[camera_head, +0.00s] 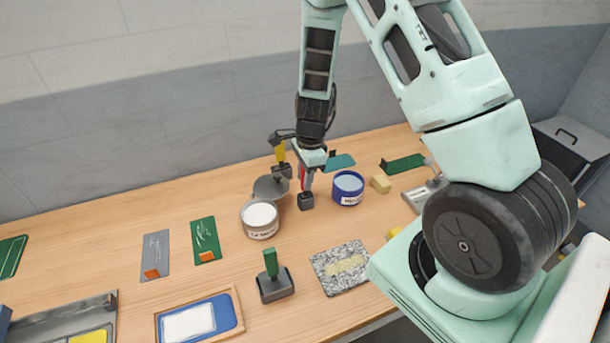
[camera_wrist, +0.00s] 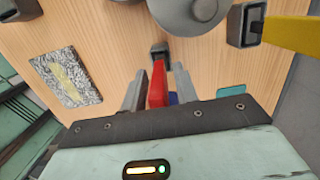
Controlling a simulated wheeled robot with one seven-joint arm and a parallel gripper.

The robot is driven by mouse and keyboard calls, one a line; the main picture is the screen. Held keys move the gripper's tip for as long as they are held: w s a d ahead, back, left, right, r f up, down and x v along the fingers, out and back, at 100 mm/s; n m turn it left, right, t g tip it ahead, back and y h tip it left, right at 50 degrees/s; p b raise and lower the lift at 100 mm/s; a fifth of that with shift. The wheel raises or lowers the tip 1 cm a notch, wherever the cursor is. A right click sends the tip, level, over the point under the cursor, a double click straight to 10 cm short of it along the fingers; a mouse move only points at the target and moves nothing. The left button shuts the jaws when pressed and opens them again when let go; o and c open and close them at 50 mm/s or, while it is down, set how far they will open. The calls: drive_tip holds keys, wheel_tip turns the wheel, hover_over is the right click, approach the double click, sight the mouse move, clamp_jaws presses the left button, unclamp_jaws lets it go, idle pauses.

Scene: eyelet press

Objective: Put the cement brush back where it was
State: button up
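A red-handled brush (camera_head: 302,178) stands with its lower end at a small dark square holder (camera_head: 306,201), between the two cans. No label on it is readable, so I take it as the cement brush by its place only. My gripper (camera_head: 309,172) is over it, pointing down. In the wrist view, the red handle (camera_wrist: 157,88) is between my two fingers, with a narrow gap showing beside it, so the fingers look open around it. The holder (camera_wrist: 159,50) is just beyond the fingertips. A yellow-handled brush (camera_head: 280,151) stands in another dark holder (camera_head: 282,171).
An open white-filled can (camera_head: 260,219) with a grey lid (camera_head: 271,187) behind it is left of my gripper; a blue can (camera_head: 347,188) is right. A green-handled tool (camera_head: 271,263) and a speckled slab (camera_head: 340,268) are nearer.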

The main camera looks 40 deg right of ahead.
drive_tip(key=r, duration=0.8)
drive_tip(key=d+r+b, duration=0.1)
drive_tip(key=r, duration=0.3)
drive_tip(key=shift+s, duration=0.15)
drive_tip(key=s+a+r+n, duration=0.2)
drive_tip(key=s+a+n, duration=0.2)
drive_tip(key=a+n, duration=0.3)
drive_tip(key=s+a+r+n, duration=0.3)
drive_tip(key=a+n, duration=0.2)
drive_tip(key=a, duration=0.5)
drive_tip(key=s+a+r+n, duration=0.1)
drive_tip(key=s+a+n, duration=0.3)
drive_tip(key=s+n, duration=0.4)
drive_tip(key=s+a+r+n, duration=0.2)
drive_tip(key=s+a+n, duration=0.2)
drive_tip(key=s+n, duration=0.5)
drive_tip(key=shift+a+h, duration=0.3)
